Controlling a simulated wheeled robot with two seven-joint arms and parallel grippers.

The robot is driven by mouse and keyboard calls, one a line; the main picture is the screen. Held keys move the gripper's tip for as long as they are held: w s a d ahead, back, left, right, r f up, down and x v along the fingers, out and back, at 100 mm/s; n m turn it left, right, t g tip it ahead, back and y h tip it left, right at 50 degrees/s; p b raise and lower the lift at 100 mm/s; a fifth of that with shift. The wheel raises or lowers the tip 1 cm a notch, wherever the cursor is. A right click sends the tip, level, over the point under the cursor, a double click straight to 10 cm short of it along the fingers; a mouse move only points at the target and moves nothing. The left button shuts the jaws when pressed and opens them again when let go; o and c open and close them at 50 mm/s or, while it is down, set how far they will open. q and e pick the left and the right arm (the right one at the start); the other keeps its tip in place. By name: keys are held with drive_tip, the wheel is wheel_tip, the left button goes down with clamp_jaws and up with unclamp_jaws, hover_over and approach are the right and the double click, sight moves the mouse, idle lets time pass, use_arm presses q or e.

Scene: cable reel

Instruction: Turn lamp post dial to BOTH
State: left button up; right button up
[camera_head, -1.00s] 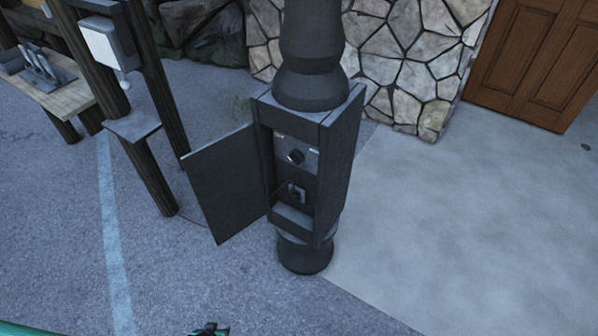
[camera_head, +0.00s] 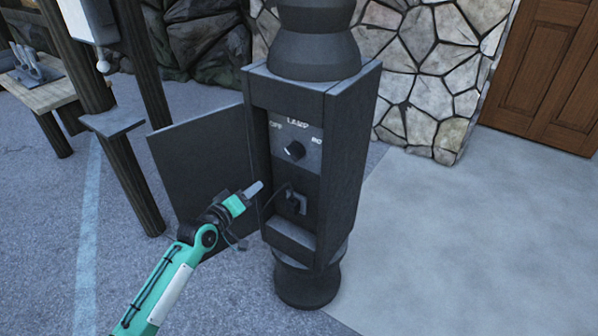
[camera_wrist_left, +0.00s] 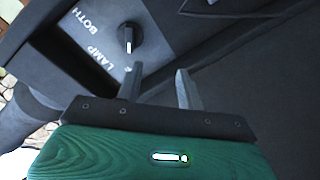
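The lamp post (camera_head: 350,150) stands in front of me with its box door (camera_head: 200,160) open to the left. Inside, a grey panel is marked LAMP, with OFF at left and a partly hidden BOTH at right. The black dial (camera_head: 294,150) sits below the lettering. In the left wrist view the dial (camera_wrist_left: 130,38) shows a white mark, with BOTH and LAMP readable beside it. My left gripper (camera_head: 255,188) is below and left of the dial, apart from it. Its two fingers (camera_wrist_left: 158,88) are spread with nothing between them. My right gripper is not in view.
A plug with a cable (camera_head: 296,200) sits in the box below the dial, above a ledge (camera_head: 290,238). A wooden table (camera_head: 45,95) and posts stand at left. A stone wall (camera_head: 435,75) and wooden door (camera_head: 550,65) are behind. Pavement at right is clear.

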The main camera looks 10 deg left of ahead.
sight(289, 154)
use_arm(q)
drive_tip(key=shift+t+h, duration=0.4)
drive_tip(key=shift+h, duration=0.3)
drive_tip(key=w+d+r, duration=0.1)
drive_tip(key=w+d, duration=0.1)
drive_tip(key=w, duration=0.2)
drive_tip(key=w+d+r+b, duration=0.1)
drive_tip(key=w+d, duration=0.1)
drive_tip(key=w, duration=0.2)
drive_tip(key=w+d+r+b, duration=0.1)
drive_tip(key=w+d+r, duration=0.1)
drive_tip(key=w, duration=0.2)
drive_tip(key=shift+w+d, duration=0.3)
drive_tip(key=shift+d, duration=0.1)
drive_tip(key=shift+w+d, duration=0.2)
drive_tip(key=shift+w, duration=0.2)
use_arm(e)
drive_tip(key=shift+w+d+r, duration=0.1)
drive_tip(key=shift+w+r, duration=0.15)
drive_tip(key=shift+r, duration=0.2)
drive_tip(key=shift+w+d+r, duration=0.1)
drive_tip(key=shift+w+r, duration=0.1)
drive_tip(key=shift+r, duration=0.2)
use_arm(q)
clamp_jaws()
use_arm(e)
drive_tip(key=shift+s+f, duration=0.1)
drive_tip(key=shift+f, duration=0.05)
